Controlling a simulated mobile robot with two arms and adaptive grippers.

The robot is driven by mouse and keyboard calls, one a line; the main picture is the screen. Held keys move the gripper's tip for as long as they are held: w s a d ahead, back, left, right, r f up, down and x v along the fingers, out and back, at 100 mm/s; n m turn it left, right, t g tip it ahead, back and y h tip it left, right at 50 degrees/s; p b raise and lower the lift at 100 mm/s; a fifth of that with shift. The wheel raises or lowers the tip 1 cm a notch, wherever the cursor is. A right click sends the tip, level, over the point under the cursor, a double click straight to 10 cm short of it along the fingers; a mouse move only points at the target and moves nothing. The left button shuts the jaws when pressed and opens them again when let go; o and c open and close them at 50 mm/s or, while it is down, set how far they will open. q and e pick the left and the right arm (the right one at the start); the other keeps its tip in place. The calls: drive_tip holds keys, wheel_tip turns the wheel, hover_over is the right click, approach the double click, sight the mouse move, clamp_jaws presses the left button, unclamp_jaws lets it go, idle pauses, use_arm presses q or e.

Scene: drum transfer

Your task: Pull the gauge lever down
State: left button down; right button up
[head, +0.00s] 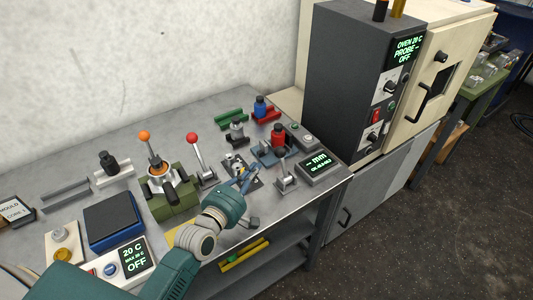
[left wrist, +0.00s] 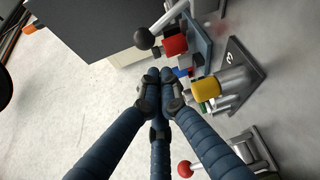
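The gauge display box (head: 318,164) reads "-- mm" at the right front of the grey bench. Beside it a metal lever with a dark knob (head: 281,153) stands raised on a small bracket. In the left wrist view a dark ball knob (left wrist: 145,38) on a silver rod shows beyond the fingertips, next to a red part (left wrist: 174,43). My left gripper (head: 248,174) is over the bench, left of the gauge lever and apart from it. In the left wrist view its blue fingers (left wrist: 160,76) come together at the tips, with nothing seen between them. My right gripper is out of view.
A red-knobbed lever (head: 192,137) and an orange-knobbed lever on a green press (head: 168,190) stand to the left. A blue fixture with a red-topped part (head: 278,134) is behind the gauge lever. A dark oven (head: 345,80) stands at the right.

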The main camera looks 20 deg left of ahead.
sight(282, 164)
use_arm(q)
drive_tip(key=w+d+f+p, duration=0.1)
drive_tip(key=w, duration=0.7)
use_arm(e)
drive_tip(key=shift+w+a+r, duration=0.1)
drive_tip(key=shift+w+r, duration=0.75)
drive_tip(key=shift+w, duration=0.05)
use_arm(q)
drive_tip(key=shift+s+d+r+m+t+b, duration=0.3)
drive_tip(key=shift+d+m+t, duration=0.1)
drive_tip(key=shift+d+m, duration=0.2)
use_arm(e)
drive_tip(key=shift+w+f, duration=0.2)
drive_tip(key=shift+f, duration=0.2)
use_arm(q)
drive_tip(key=s+d+r+m+t+h+b, duration=0.1)
drive_tip(key=s+d+m+t+h+b, duration=0.1)
drive_tip(key=d+m+b, duration=0.4)
drive_tip(key=shift+s+r+m+t+b, duration=0.35)
drive_tip(key=shift+s+m+t, duration=0.4)
drive_tip(key=shift+s, duration=0.6)
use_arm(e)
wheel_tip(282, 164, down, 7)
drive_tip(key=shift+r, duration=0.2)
